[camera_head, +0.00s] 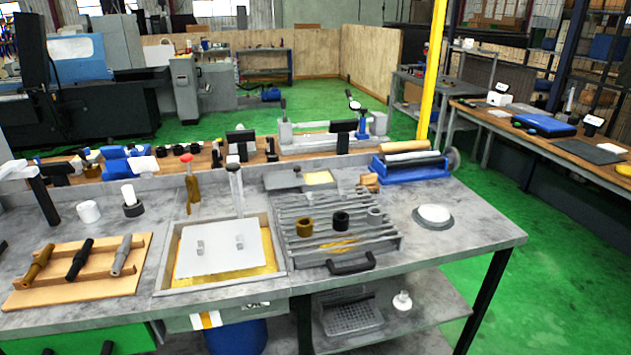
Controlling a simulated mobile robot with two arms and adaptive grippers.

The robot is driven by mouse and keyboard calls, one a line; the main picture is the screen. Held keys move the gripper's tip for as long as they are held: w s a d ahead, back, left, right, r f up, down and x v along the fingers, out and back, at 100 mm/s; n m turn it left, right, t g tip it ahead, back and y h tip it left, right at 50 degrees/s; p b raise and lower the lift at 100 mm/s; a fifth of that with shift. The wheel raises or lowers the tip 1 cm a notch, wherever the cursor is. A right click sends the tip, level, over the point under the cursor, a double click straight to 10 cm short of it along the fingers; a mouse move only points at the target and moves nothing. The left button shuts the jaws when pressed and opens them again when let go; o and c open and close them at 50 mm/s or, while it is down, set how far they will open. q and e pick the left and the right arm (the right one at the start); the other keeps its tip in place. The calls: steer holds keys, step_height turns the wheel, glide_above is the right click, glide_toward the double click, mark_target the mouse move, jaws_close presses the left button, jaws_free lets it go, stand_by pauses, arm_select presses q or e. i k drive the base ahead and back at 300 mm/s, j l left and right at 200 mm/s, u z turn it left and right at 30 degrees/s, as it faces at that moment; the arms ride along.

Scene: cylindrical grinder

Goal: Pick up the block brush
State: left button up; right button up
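A small tan wooden piece (370,182), which may be the block brush, lies on the grey workbench (470,232). It sits behind the slatted metal rack (352,263), near its back right corner and left of a blue-based roller device (410,167). Its bristles cannot be made out at this size. A red-topped brush-like tool (191,187) stands upright at the back of the bench, left of centre. Neither of my grippers is in view.
A framed tray (165,284) with a white plate (221,247) is left of the rack. A round white-topped dish (434,214) sits at right. Bare bench surrounds it. Green floor is open at right.

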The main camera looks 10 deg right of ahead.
mark_target(369, 180)
steer(key=l+u, duration=0.1)
steer(key=u, duration=0.4)
steer(key=l+u, duration=0.25)
steer(key=l, duration=0.2)
steer(key=k+l+u, duration=0.2)
steer(key=l, duration=0.2)
steer(key=k+l+u, duration=0.25)
steer(key=l, duration=0.15)
steer(key=l+u, duration=0.2)
steer(key=l, duration=0.2)
steer(key=k, duration=0.05)
